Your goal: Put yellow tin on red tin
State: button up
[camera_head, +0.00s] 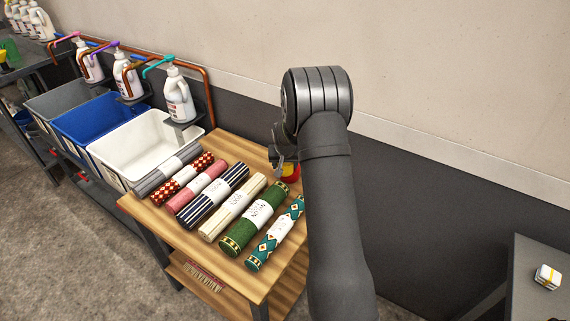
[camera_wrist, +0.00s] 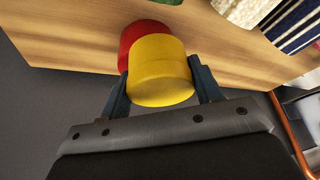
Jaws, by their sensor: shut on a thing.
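The yellow tin (camera_wrist: 160,75) is between the two fingers of my gripper (camera_wrist: 162,86) in the wrist view, one finger on each side of it. The red tin (camera_wrist: 131,38) shows just beyond it, over the wooden table, and the yellow tin partly hides it. I cannot tell from this view whether the two tins touch. In the head view, the red tin (camera_head: 292,177) is at the table's back right, largely hidden by my arm. My gripper (camera_head: 283,165) is right over it, with only a sliver of yellow visible.
Several rolled rugs with paper bands, such as a green one (camera_head: 254,218), lie on the wooden table (camera_head: 226,143) left of my arm. White (camera_head: 140,138) and blue (camera_head: 96,119) bins and pump bottles (camera_head: 179,96) stand further left. A wall runs behind the table.

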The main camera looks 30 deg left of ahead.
jog(key=shift+f, duration=0.1)
jog(key=o, duration=1)
jog(key=v, duration=1.2)
jog(key=shift+a, duration=0.1)
jog(key=x, duration=1.1)
jog(key=shift+w+f, duration=0.1)
jog(key=shift+f, duration=0.25)
jog(key=shift+w+r, duration=0.1)
jog(key=shift+r, duration=1.05)
